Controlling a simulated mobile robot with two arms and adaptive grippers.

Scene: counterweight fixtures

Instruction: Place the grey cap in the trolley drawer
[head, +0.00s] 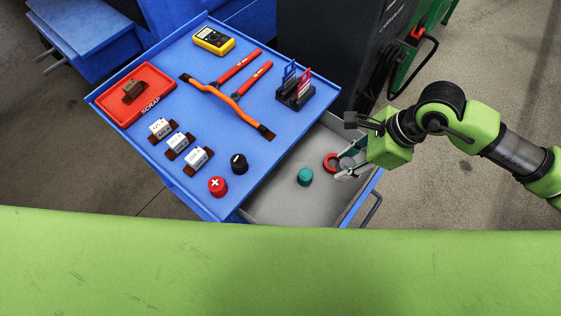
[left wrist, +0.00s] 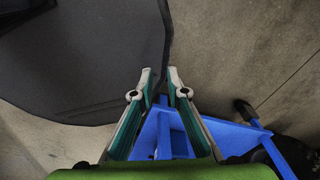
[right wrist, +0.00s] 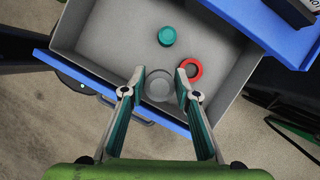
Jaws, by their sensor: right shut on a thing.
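The grey cap (right wrist: 159,87) is round and sits between the fingertips of my right gripper (right wrist: 160,72) in the right wrist view. In the head view, my right gripper (head: 345,167) is shut on it, and the fingers partly hide it. It is over the open trolley drawer (head: 280,204), near the drawer's front wall. I cannot tell whether it touches the drawer floor. My left gripper (left wrist: 160,72) shows only in the left wrist view, with an empty gap between its fingertips.
In the drawer are a teal cap (head: 305,176) and a red ring (head: 331,162), the ring close beside my right fingers. The blue trolley top (head: 270,140) holds a red cap (head: 217,186), a black cap (head: 239,163), a red scrap tray (head: 162,104), a multimeter (head: 213,40) and tools.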

